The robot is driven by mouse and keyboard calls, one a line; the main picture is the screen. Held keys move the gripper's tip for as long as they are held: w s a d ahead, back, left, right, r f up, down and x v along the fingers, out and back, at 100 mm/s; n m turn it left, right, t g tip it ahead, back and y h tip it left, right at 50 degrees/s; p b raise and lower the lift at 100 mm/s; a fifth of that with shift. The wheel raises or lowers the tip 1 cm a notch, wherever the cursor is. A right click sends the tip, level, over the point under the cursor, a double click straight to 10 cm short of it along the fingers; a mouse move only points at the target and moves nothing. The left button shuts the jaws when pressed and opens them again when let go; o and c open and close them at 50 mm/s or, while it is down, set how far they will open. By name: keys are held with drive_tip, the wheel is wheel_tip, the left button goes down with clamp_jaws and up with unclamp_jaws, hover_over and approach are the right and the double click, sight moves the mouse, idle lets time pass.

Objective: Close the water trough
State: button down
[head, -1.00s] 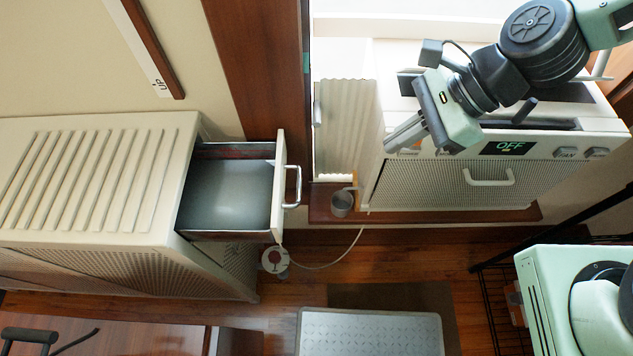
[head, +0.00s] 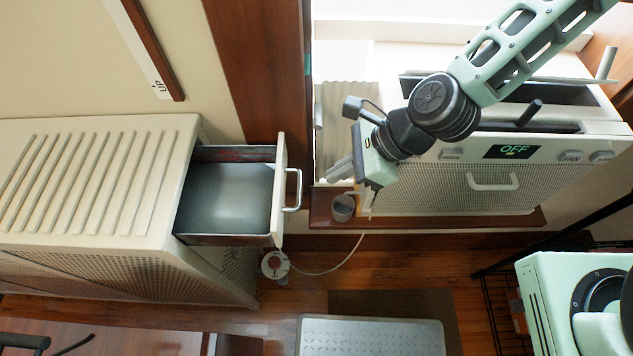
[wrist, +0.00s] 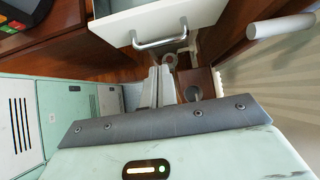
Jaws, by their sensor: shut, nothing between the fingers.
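The water trough (head: 232,200) is a grey-lined drawer pulled out from the cream ribbed cabinet (head: 85,180) at the left of the head view. Its inside looks empty. Its white front carries a metal bar handle (head: 293,190), which also shows at the top of the wrist view (wrist: 160,36). My gripper (head: 338,171) is shut and empty, to the right of the handle and apart from it. In the wrist view its fingers (wrist: 158,88) point toward the trough front (wrist: 150,14), below the handle in the picture.
A white unit (head: 450,185) with an OFF display and its own handle stands under my arm. A small grey cup (head: 343,207) sits on a brown ledge near my gripper. A round white item (head: 275,264) with a cord lies on the wooden floor. A wooden post (head: 258,70) rises behind the trough.

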drive_tip(key=x, duration=0.6)
drive_tip(key=shift+a+f, duration=0.15)
drive_tip(key=shift+a, duration=0.1)
hover_over(225, 201)
drive_tip(key=shift+p, duration=0.35)
idle(0.3)
